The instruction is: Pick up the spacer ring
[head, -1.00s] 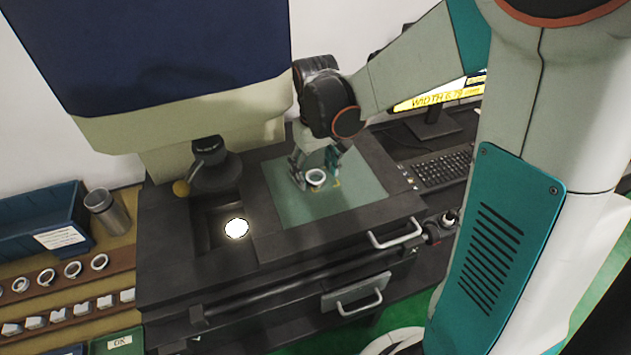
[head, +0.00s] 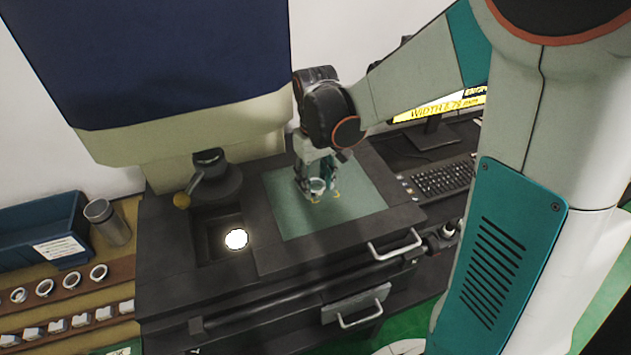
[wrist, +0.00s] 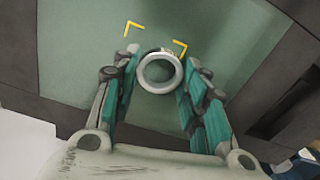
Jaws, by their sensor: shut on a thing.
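The spacer ring (wrist: 160,88) is a pale metal ring seen between the fingertips in the wrist view, over the green mat. It also shows small in the head view (head: 317,185), partly hidden by the fingers. My gripper (wrist: 157,84) is shut on the ring, with a teal-padded finger on each side of it. In the head view my gripper (head: 317,184) is low over the green mat (head: 350,205). Whether the ring touches the mat or is just above it I cannot tell.
Yellow corner marks (wrist: 134,27) lie on the mat. A dark machine with a lit round spot (head: 236,239) stands left of the mat. A rack of rings (head: 72,279), a blue bin (head: 40,225) and a metal cup (head: 105,222) are far left. A keyboard (head: 443,175) is at right.

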